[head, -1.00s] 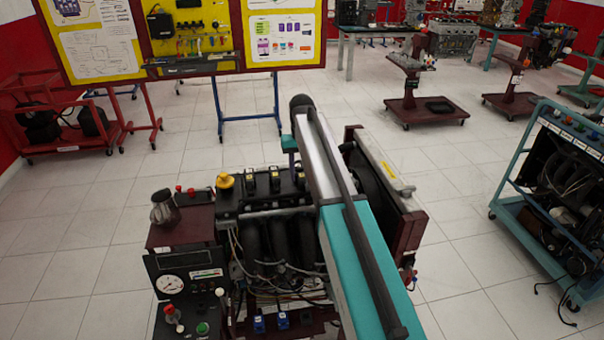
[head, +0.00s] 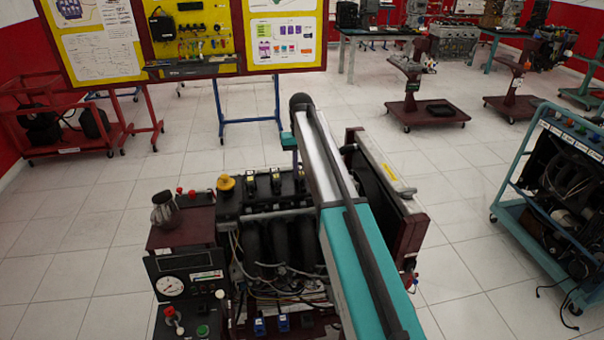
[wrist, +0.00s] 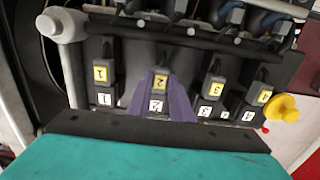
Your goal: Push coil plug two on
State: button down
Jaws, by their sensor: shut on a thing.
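In the wrist view, coil plug two (wrist: 156,106), a dark block with a white "2" label, sits between the purple fingers of my gripper (wrist: 156,97). The gripper is shut on it. The plug is right against coil two (wrist: 161,82), which has a yellow "2" label. A gap between them cannot be made out.
Coil one (wrist: 100,75) stands to the left in the wrist view, with coils three (wrist: 213,88) and four (wrist: 263,97) to the right. A yellow cap (wrist: 284,108) is beyond coil four. The gauge panel (head: 185,285) stands at the engine's front left.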

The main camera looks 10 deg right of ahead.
aim_at(301, 172)
jog(key=shift+w+r, duration=0.1)
jog(key=shift+w, duration=0.1)
jog(key=c, duration=1.6)
grip_release()
jog(key=shift+w, duration=0.1)
jog(key=shift+o, duration=0.2)
notch_tip(301, 172, up, 14)
jog(key=p, duration=0.6)
jog(key=shift+p, duration=0.35)
jog(key=shift+f, duration=0.25)
